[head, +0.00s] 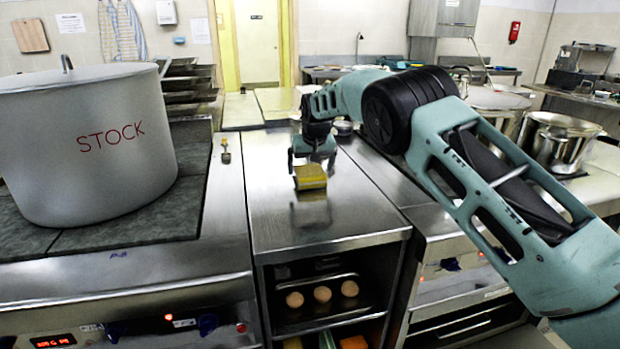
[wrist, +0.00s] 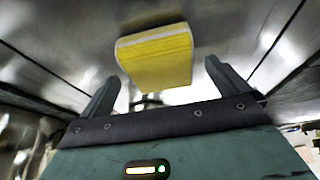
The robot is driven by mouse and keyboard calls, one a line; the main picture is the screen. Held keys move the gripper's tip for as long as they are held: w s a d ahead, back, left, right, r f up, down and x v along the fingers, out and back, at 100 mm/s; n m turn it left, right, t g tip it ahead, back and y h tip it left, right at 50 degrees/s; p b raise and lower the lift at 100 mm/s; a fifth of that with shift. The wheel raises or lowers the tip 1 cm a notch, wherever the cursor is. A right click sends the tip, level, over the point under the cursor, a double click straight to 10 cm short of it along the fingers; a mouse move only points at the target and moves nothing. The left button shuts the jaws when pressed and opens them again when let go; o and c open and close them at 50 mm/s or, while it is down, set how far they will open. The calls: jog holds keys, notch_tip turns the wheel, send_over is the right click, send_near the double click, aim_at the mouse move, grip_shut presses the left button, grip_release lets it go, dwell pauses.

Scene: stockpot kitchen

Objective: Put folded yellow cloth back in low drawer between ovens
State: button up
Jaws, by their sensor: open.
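The folded yellow cloth (head: 310,180) lies on the steel counter between the two cooking units. In the wrist view the cloth (wrist: 157,62) shows as a thick yellow block with a pale band along its edge, just past the fingertips. My gripper (head: 312,160) is open above and behind the cloth; its fingers (wrist: 162,80) are spread to either side and do not appear to grip it. Under the counter is an open compartment; the low part, with yellow, green and orange items (head: 354,343), is cut off by the frame. I cannot tell if that is the drawer.
A big stockpot (head: 95,140) stands on the left cooker. A small brush-like tool (head: 226,152) lies on that cooker's right edge. A steel pot (head: 560,145) stands at right. The counter's front half (head: 330,230) is clear.

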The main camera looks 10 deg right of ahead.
aim_at(310, 172)
jog(key=shift+x, duration=1.95)
jog(key=shift+d, duration=0.1)
jog(key=c, duration=0.9)
jog(key=shift+c, duration=0.7)
jog(key=shift+r, duration=0.1)
